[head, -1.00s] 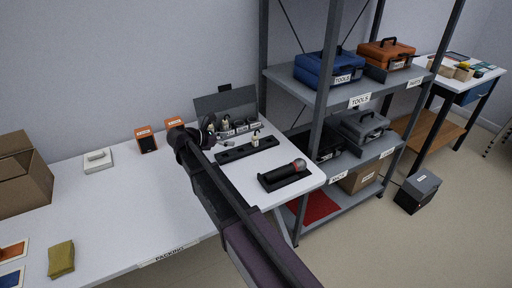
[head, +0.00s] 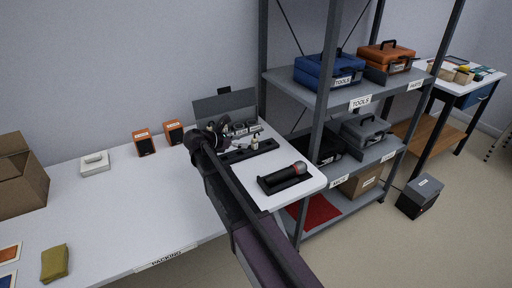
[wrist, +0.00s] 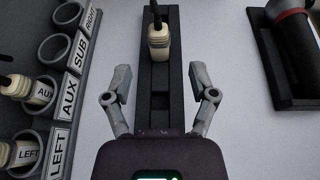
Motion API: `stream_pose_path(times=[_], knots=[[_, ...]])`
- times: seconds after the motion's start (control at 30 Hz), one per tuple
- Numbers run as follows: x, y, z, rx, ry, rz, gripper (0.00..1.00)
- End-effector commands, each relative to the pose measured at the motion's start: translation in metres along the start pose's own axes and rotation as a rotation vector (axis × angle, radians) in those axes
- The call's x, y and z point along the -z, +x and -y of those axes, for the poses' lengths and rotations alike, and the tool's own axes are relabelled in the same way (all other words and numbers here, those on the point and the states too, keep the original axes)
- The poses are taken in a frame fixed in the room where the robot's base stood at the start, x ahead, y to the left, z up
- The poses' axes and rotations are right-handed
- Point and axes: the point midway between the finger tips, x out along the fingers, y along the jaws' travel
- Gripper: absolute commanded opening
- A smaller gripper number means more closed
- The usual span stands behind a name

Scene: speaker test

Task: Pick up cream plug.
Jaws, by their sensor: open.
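A cream plug (wrist: 159,40) with a black cable end stands in the slot of a dark rail (wrist: 158,103), at the top middle of the wrist view. It also shows small in the head view (head: 255,143). My gripper (wrist: 160,80) is open and empty, its two fingers apart on either side of the rail, nearer to me than the plug. Two more cream plugs sit in the rings at left, one at the AUX label (wrist: 40,93) and one at the LEFT label (wrist: 24,153). In the head view my gripper partly hides the rail.
The rings marked SUB (wrist: 52,46) and RIGHT (wrist: 68,14) look empty. A dark cradle with a microphone (head: 299,168) lies to the right of the rail. Two orange speakers (head: 144,143) stand at left. A shelf post (head: 319,110) rises beside the table's right end.

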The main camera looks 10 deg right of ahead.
Motion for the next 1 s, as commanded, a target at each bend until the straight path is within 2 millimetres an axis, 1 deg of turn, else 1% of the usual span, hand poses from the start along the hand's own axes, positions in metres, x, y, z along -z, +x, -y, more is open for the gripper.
stream_pose_path(times=[0.03, 0.2, 0.67, 0.87, 1.0], knots=[[0.002, 0.008, 0.0, 0.001, 0.001, 0.0, 0.74], [0.001, 0.02, 0.0, 0.0, 0.001, 0.0, 0.74], [0.0, 0.024, -0.001, -0.001, 0.0, 0.0, 0.74], [0.0, 0.04, -0.002, -0.001, 0.0, 0.0, 0.74], [-0.001, 0.057, -0.003, 0.0, 0.0, 0.0, 0.74]])
